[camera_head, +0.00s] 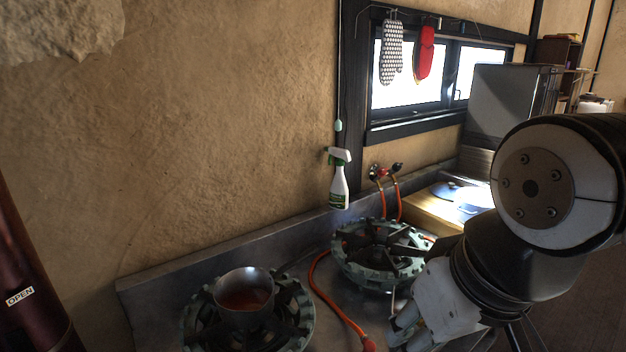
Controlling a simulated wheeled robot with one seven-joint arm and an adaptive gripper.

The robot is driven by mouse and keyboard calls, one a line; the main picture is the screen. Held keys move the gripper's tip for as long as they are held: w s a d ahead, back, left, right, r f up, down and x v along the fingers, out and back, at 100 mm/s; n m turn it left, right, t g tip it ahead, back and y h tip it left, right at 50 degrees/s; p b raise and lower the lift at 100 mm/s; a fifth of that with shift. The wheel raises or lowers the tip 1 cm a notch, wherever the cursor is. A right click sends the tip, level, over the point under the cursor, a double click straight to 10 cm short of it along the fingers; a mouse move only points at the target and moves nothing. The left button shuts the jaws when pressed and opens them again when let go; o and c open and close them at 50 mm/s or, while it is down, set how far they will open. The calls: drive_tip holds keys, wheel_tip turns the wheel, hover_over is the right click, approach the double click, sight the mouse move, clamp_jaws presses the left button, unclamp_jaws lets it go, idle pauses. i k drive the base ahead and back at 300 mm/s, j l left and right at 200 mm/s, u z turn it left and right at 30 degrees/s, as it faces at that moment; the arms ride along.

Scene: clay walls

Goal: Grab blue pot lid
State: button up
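A blue, shallow domed disc that looks like the pot lid (446,190) lies at the right of the picture, on a light wooden surface behind the second burner. A bright patch of light falls beside it, and its right side is hard to make out. My gripper (398,330) is at the bottom right, pointing down, in front of the second burner and well apart from the lid. Only part of its fingers shows, and I cannot tell whether they are open or shut. My arm covers much of the right side.
A metal pot (245,297) with reddish contents stands on the near burner (298,318). The second burner (350,268) is empty. An orange hose (322,283) runs between them. A spray bottle (339,185) is by the wall. Mitts (391,52) hang at the window.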

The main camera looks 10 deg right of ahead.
sight(444, 190)
drive_tip(key=z, duration=1)
drive_tip(key=i+l+u, duration=0.15)
drive_tip(key=u, duration=0.6)
drive_tip(key=i+l+u, duration=0.15)
drive_tip(key=l+u, duration=0.2)
drive_tip(key=l, duration=0.25)
drive_tip(key=i+l+u, duration=0.1)
drive_tip(key=l+u, duration=0.25)
drive_tip(key=l, duration=0.3)
drive_tip(key=i+l, duration=0.1)
drive_tip(key=l, duration=0.55)
drive_tip(key=i+l+u, duration=0.15)
drive_tip(key=l, duration=0.5)
drive_tip(key=i+l, duration=0.1)
drive_tip(key=l, duration=0.6)
drive_tip(key=l+u, duration=0.15)
drive_tip(key=l, duration=0.5)
drive_tip(key=i+l, duration=0.1)
drive_tip(key=l, duration=0.75)
drive_tip(key=i+l, duration=0.1)
drive_tip(key=l, duration=0.75)
